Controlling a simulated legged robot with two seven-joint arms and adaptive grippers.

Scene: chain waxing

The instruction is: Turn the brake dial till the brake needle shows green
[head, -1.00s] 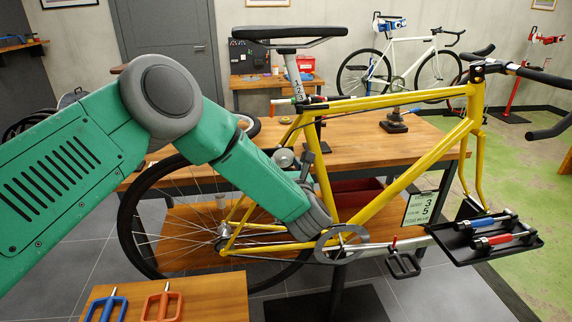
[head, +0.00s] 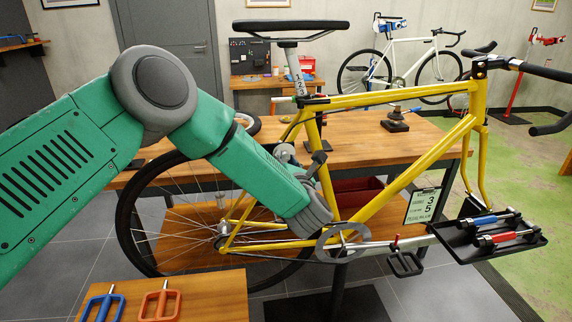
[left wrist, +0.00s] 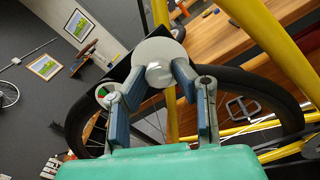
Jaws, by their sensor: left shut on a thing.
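A pale round knob, which looks like the brake dial (left wrist: 160,52), sits between the fingers of my left gripper (left wrist: 160,76) in the left wrist view. The blue-padded fingers are shut on its sides. Just left of it is a small round gauge (left wrist: 107,92) with a white face and a bit of green; its needle is too small to read. In the head view, my left gripper (head: 318,165) is at the yellow bike frame (head: 395,185), below the saddle, and my arm hides part of the area. My right gripper is out of view.
The bike's rear wheel (head: 128,235) is behind my forearm. A wooden bench (head: 375,150) stands behind the bike. A black tray (head: 460,240) with red and blue handled tools is at the right. A small table (head: 215,290) with blue and orange handles is at the front.

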